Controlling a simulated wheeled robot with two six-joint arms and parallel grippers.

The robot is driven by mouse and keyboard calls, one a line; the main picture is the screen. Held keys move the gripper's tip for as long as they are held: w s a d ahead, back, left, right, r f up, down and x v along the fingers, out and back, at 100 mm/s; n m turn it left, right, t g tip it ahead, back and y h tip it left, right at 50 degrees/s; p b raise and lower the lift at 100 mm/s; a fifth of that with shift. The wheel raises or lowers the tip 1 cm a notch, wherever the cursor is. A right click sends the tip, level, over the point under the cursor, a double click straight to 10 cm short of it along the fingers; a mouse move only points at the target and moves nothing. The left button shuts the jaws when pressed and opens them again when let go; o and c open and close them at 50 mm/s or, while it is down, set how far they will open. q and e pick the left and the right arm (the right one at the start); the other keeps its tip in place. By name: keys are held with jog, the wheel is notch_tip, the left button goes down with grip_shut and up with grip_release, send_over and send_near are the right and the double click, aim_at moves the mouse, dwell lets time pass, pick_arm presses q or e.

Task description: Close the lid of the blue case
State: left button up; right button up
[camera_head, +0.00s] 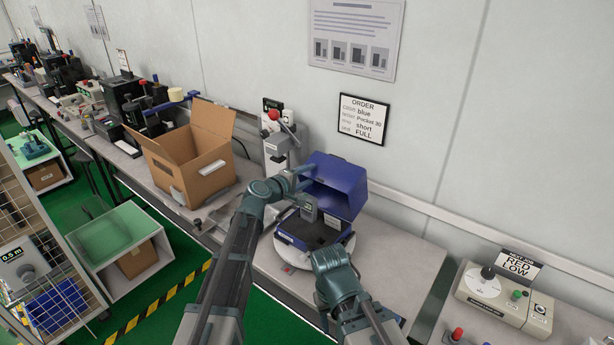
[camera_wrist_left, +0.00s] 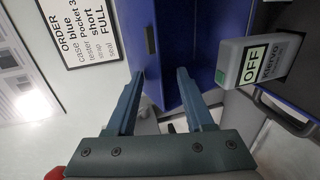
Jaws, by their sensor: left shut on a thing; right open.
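The blue case (camera_head: 316,232) stands open on a white round stand (camera_head: 285,238) on the bench. Its blue lid (camera_head: 340,183) is raised at the back, and it fills the upper middle of the left wrist view (camera_wrist_left: 196,45). My left gripper (camera_head: 302,178) is at the lid's left side, its fingers (camera_wrist_left: 160,72) shut on the lid's edge. A grey tester (camera_head: 309,211) marked OFF stands up in the case, also seen close by in the left wrist view (camera_wrist_left: 258,60). My right gripper (camera_head: 322,254) is open in front of the case; its fingertips are mostly hidden.
An open cardboard box (camera_head: 190,165) and a grey press with a red knob (camera_head: 277,140) stand left of the case. A control box (camera_head: 505,295) is at the right. An order card (camera_head: 363,119) hangs on the wall behind.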

pick_arm(q)
jog(key=p+v, duration=0.3)
jog(key=v, duration=1.1)
pick_arm(e)
notch_tip(320, 180, up, 3)
jog(key=shift+r, duration=0.2)
pick_arm(q)
jog(key=shift+d, duration=0.1)
pick_arm(e)
jog(key=shift+c, duration=0.3)
